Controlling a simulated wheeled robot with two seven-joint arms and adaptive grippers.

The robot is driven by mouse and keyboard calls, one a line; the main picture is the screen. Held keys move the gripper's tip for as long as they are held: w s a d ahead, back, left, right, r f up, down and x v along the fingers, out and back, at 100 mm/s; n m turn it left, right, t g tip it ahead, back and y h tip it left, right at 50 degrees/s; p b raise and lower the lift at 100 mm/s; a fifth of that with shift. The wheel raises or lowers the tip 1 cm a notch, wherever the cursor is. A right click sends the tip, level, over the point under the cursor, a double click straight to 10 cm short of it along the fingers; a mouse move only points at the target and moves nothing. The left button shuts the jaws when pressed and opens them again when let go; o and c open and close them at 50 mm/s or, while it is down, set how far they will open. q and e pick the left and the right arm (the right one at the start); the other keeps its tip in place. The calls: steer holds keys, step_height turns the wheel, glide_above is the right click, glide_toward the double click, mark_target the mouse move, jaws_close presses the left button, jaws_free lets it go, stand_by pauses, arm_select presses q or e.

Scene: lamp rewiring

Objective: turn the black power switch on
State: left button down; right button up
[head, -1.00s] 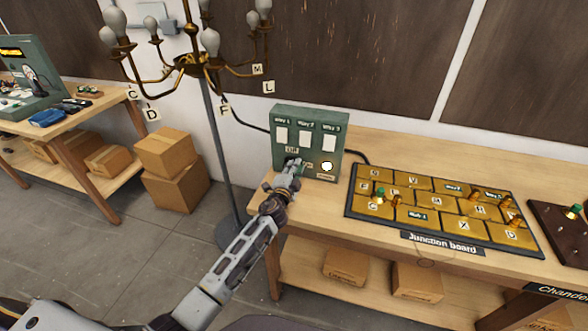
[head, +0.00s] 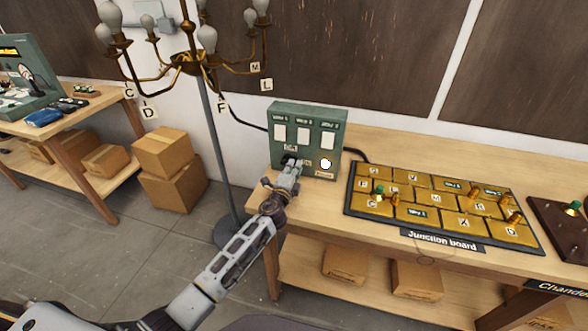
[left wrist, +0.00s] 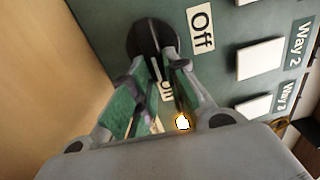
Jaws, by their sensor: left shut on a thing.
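The black power switch (left wrist: 148,38) is a round dark knob low on the front of the green control box (head: 340,125). My left gripper (head: 292,163) reaches it from the front. In the left wrist view its two fingers (left wrist: 158,68) are closed on the switch, one on each side. An "Off" label (left wrist: 200,28) is beside the knob, and an "On" label (left wrist: 166,90) is partly hidden by the fingers. The fingers cover part of the switch, so I cannot tell which label it points at. My right gripper is not in view.
A round lamp (head: 326,163) glows on the box. White rocker panels (head: 303,136) labelled Way 1 to Way 3 sit above. The junction board (head: 440,205) lies to the right on the bench. The chandelier (head: 190,60) stands to the left, its pole close to the bench.

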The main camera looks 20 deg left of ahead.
arm_select(q)
steer(key=shift+f, duration=0.15)
steer(key=c, duration=1.4)
jaws_free()
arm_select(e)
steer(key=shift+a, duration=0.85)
arm_select(q)
steer(key=shift+s, duration=1.05)
steer(key=shift+s+a, duration=0.15)
steer(key=shift+s, duration=4.85)
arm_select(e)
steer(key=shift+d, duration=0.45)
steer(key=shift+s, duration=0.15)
